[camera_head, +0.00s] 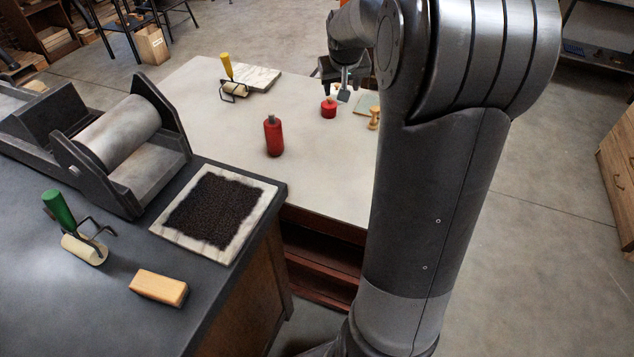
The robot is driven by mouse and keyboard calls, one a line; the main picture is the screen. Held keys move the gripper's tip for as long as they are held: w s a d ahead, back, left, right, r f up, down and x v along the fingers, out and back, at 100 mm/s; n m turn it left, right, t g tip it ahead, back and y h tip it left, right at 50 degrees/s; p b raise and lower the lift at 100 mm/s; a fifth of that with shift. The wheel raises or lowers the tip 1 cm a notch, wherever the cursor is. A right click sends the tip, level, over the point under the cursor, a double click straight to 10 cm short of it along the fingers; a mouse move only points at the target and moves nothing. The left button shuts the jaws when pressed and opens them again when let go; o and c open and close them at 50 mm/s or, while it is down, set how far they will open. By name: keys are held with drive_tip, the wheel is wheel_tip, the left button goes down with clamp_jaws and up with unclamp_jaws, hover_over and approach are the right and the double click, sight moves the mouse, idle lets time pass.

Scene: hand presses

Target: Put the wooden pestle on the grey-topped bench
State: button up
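A small turned wooden piece (374,118), which looks like the wooden pestle, stands on the pale-topped table, partly hidden at its right by my arm. The grey-topped bench (215,313) is at the left, nearer to me, with a dark grey surface. My gripper (343,92) is over the far part of the pale table, left of and beyond the wooden piece and close to a small red object (328,107). The gripper is small and partly hidden by my arm, so its opening is unclear. I see nothing clearly held in it.
The grey bench carries a roller press (120,135), a dark inked slab (215,208), a green-handled roller (75,230) and a wooden block (158,288). The pale table (225,130) holds a red bottle (273,136), a yellow-handled roller (230,78) and a marble slab (258,77).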

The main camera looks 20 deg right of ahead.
drive_tip(key=s+a+r+n, duration=0.1)
drive_tip(key=s+a+r, duration=0.2)
drive_tip(key=s+a, duration=0.35)
drive_tip(key=s+a+r, duration=0.3)
drive_tip(key=s+a, duration=0.3)
drive_tip(key=s, duration=0.1)
drive_tip(key=s+a+f, duration=0.1)
drive_tip(key=s+a, duration=0.1)
drive_tip(key=s, duration=0.3)
drive_tip(key=s+a+f+n+y, duration=0.1)
drive_tip(key=s+a, duration=0.2)
drive_tip(key=s, duration=0.3)
drive_tip(key=s+a+y, duration=0.1)
drive_tip(key=s+a, duration=0.1)
drive_tip(key=s, duration=0.4)
drive_tip(key=shift+s+a+f, duration=0.2)
drive_tip(key=shift+f, duration=0.2)
